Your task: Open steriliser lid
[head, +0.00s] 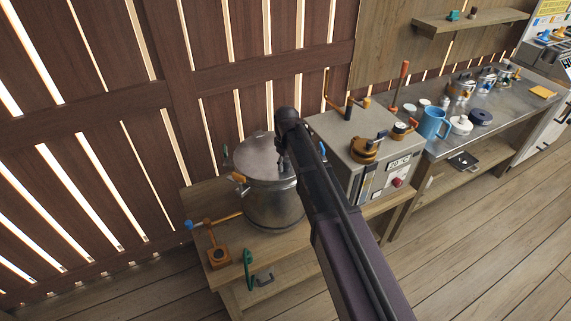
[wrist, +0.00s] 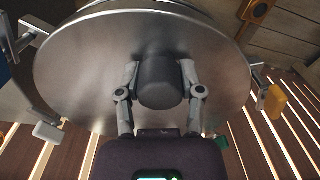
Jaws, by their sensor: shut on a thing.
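The steriliser is a large round metal pot (head: 272,208) standing on a wooden bench. Its flat silver lid (head: 256,155) is at the top of the pot; it fills much of the wrist view (wrist: 90,65). I cannot tell whether the lid is seated or slightly raised. A dark round knob (wrist: 163,88) sits on the lid. My gripper (wrist: 159,72) is shut on this knob, one grey finger on each side. In the head view my gripper (head: 283,160) is at the lid's right side, partly hidden by my arm. Clamps with orange (head: 239,178) and yellow (wrist: 275,101) handles stand around the rim.
A grey box with a display (head: 375,185) stands right of the pot. A metal counter (head: 500,108) beyond holds a blue mug (head: 432,124) and other vessels. An orange-based lever (head: 217,256) stands at the left bench edge. A slatted wall (head: 90,130) rises close behind.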

